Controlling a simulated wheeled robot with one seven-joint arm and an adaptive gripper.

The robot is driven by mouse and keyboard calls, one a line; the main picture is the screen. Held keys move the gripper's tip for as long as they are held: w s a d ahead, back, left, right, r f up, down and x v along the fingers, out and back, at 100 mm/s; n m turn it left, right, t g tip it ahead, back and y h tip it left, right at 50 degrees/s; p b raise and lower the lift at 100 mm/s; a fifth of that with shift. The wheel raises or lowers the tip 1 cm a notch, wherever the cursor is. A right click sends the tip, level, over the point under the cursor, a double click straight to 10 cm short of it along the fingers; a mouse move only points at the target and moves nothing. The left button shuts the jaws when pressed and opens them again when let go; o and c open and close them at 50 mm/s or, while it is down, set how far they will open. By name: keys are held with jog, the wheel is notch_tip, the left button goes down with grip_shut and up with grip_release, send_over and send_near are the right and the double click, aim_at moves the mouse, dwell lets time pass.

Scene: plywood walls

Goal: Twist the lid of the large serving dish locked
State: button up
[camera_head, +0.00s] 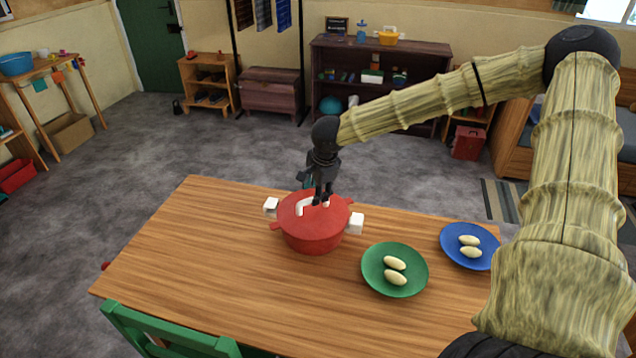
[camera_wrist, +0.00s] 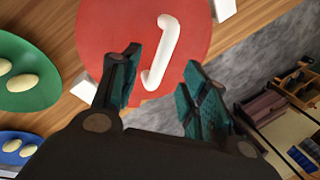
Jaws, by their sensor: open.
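My gripper (camera_head: 320,200) is over the lid, pointing down, and hides part of the handle. In the wrist view my gripper (camera_wrist: 158,65) is open, its fingers on either side of the handle, with no clear contact.
A green plate (camera_head: 375,276) with two pale oval items stands right of the dish. A blue plate (camera_head: 458,254) with two more stands farther right. A green chair (camera_head: 160,325) is at the table's front edge. The table's left part (camera_head: 180,250) is clear.

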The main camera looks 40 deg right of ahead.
jog(key=x, duration=0.3)
jog(key=shift+w+a+r, duration=0.1)
jog(key=shift+a, duration=0.05)
jog(key=shift+x, duration=1.45)
grip_shut()
jog(key=shift+m+h+p, duration=0.3)
jog(key=shift+m+h, duration=0.2)
jog(key=shift+m, duration=0.9)
jog(key=shift+m, duration=0.7)
jog(key=shift+m+g+h, duration=0.3)
jog(key=shift+m+h, duration=0.1)
jog(key=shift+m, duration=0.3)
